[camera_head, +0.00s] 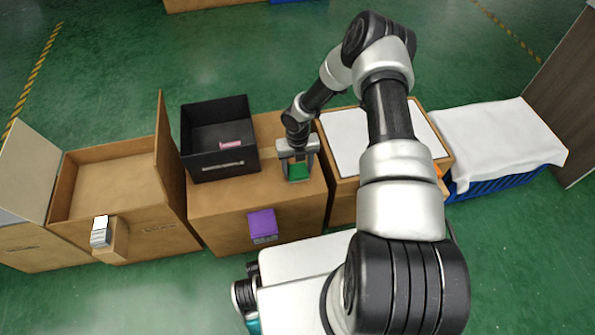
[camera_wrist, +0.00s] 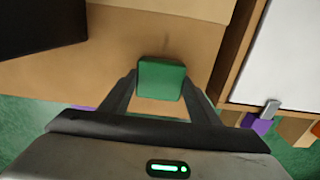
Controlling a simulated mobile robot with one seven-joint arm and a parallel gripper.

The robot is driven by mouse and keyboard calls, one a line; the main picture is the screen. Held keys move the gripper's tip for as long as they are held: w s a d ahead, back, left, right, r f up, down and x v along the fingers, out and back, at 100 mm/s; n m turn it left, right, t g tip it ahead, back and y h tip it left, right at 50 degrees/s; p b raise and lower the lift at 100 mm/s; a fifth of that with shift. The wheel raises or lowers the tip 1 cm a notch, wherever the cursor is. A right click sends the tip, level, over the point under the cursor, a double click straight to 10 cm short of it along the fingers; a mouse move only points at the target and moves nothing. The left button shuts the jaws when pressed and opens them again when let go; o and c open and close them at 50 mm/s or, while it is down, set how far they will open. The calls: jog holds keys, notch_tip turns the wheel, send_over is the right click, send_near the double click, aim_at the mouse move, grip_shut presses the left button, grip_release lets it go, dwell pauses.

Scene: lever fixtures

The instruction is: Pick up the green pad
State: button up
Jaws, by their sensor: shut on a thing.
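The green pad (camera_head: 298,171) is at the right part of the top of a closed cardboard box (camera_head: 222,207), just right of a black bin. My gripper (camera_head: 298,166) is above it, pointing down, with its fingers on either side of the pad. In the wrist view the green pad (camera_wrist: 161,79) is a rounded block between the tips of my gripper (camera_wrist: 160,90). My gripper is shut on the pad. I cannot tell whether the pad touches the box top or is slightly above it.
A black bin (camera_head: 188,155) with a pink block (camera_head: 230,145) stands left of my gripper. A purple lever piece (camera_head: 262,224) is on the box front. An open cardboard box (camera_head: 64,188) is at left. A white panel (camera_head: 345,140) and a white cloth (camera_head: 500,135) over a blue crate (camera_head: 490,186) are at right.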

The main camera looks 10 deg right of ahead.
aim_at(298, 170)
jog(key=shift+r, duration=0.15)
notch_tip(298, 170, up, 10)
jog(key=p, duration=0.3)
